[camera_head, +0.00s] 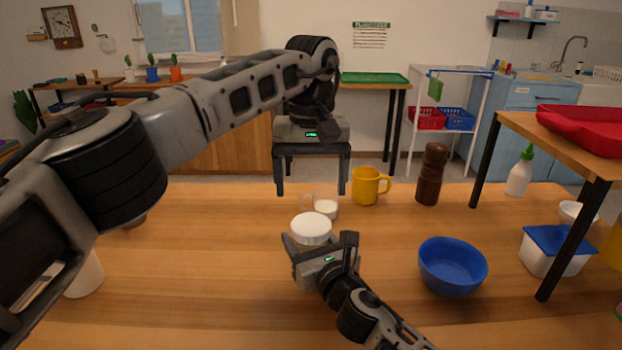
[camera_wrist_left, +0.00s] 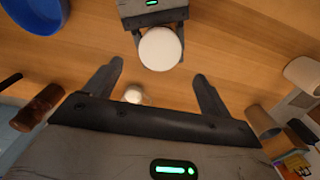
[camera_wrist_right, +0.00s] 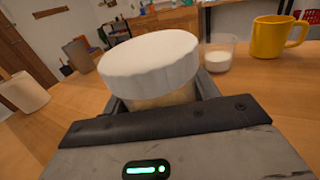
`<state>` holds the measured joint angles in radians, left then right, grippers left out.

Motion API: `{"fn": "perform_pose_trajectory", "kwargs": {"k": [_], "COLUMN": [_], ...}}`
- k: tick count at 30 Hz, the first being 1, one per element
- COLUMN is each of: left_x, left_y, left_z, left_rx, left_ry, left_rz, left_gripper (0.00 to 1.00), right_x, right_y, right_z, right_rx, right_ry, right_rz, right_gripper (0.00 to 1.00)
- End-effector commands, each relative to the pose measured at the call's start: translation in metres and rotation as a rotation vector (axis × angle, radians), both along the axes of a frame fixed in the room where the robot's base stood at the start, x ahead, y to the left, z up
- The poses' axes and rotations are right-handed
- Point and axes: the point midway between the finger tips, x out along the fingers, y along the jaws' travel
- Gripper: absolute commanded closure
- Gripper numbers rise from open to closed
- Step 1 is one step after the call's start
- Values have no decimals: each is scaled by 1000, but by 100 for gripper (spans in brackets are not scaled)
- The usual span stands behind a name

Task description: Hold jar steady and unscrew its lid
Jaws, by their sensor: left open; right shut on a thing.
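The jar has a white ribbed lid (camera_head: 311,228) and stands upright on the wooden table; its lid also shows in the left wrist view (camera_wrist_left: 160,48) and fills the middle of the right wrist view (camera_wrist_right: 150,62). My right gripper (camera_head: 312,255) is shut on the jar's body below the lid, which hides most of the body. The lid sits on the jar. My left gripper (camera_head: 312,190) is open and empty, fingers pointing down, above and beyond the jar. In the left wrist view the lid lies past its fingertips (camera_wrist_left: 158,75), touching neither.
A small glass with white contents (camera_head: 326,209) stands just behind the jar, with a yellow mug (camera_head: 367,187) and brown grinder (camera_head: 431,175) to its right. A blue bowl (camera_head: 452,267) is at right. The table left of the jar is mostly clear.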

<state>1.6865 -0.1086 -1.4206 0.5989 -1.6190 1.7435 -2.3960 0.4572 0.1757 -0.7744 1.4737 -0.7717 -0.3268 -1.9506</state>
Motion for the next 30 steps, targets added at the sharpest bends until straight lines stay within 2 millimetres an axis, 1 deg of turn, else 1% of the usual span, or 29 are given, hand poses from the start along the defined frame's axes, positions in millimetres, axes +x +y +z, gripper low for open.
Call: {"fn": "perform_pose_trajectory", "kwargs": {"k": [5,12,18,22,29,30], "left_x": [0,0,0,0,0,0], "left_y": [0,1,0,0,0,0], "left_z": [-13,-51,-73,-79,-80,-80], "left_rx": [1,2,0,0,0,0], "left_ry": [1,3,1,0,0,0], "left_rz": [-38,-35,-34,-33,-33,-33], "left_gripper": [17,17,17,17,17,20], "right_x": [0,0,0,0,0,0], "right_y": [0,0,0,0,0,0], "right_z": [-1,-1,-1,-1,-1,-1], "right_rx": [0,0,0,0,-1,-1], "right_ry": [1,1,1,1,2,2], "right_rz": [0,0,0,0,0,0], "right_gripper": [100,100,100,100,100,100]}}
